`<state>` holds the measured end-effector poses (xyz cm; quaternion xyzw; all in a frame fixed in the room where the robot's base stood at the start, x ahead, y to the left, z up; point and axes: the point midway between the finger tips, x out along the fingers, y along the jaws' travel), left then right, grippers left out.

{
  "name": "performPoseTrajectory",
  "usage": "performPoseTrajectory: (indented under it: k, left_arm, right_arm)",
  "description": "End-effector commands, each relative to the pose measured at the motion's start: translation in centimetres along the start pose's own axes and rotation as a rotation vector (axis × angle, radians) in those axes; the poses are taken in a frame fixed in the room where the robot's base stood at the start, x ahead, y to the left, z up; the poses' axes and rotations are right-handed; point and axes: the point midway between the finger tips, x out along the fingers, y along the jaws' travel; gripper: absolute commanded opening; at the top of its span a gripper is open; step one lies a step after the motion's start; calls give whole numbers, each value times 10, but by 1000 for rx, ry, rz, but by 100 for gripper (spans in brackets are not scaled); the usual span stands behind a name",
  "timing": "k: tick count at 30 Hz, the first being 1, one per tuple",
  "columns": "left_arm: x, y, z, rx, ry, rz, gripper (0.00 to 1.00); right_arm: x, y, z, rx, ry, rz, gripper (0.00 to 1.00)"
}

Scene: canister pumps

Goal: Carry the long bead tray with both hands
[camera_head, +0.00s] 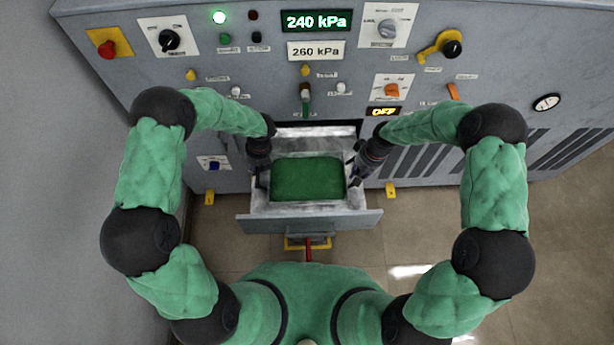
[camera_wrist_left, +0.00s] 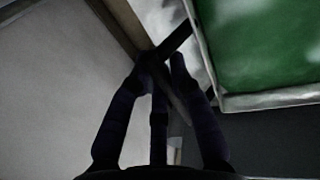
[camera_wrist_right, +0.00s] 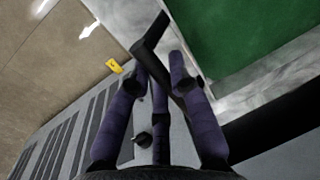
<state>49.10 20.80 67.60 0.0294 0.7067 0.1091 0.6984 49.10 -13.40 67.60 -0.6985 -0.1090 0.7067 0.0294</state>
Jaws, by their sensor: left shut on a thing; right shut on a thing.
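The long bead tray (camera_head: 308,179) has a pale rim and a flat green fill, and appears level. In the head view it lies within the outline of the open drawer (camera_head: 310,222); I cannot tell whether it rests there or hangs just above. My left gripper (camera_head: 262,180) is shut on a dark handle (camera_wrist_left: 176,38) at the tray's left end. My right gripper (camera_head: 356,178) is shut on the matching dark handle (camera_wrist_right: 150,38) at the right end. The green fill also shows in the left wrist view (camera_wrist_left: 260,45) and the right wrist view (camera_wrist_right: 225,30).
The grey machine panel (camera_head: 140,80) stands behind, with knobs, levers and a display (camera_head: 317,21) reading 240 kPa. A lower label reads 260 kPa, and a small display (camera_head: 384,112) reads OFF. A red and yellow pedal (camera_head: 308,243) sits below the drawer. Tiled floor is clear at right.

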Motion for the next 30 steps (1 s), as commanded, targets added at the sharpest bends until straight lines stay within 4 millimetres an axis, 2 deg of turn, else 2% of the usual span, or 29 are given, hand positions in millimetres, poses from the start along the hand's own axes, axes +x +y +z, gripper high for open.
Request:
performPoseTrajectory:
  k: [9,10,12,23,26,30]
  left_arm:
    - [16,-4,0,0,-1,-1,0]
    - [16,-4,0,0,0,-1,23]
    - [14,-4,0,0,0,-1,43]
    - [13,-3,0,0,-1,0,44]
    - [6,-3,1,0,-3,0,44]
    - [-14,-3,1,-1,-4,0,44]
  right_arm:
    - [16,3,0,0,0,0,0]
    - [16,3,0,0,-1,0,23]
    - [15,2,0,0,-1,0,43]
    - [14,3,0,0,0,0,44]
    - [14,3,0,0,0,0,44]
    - [14,3,0,0,0,0,44]
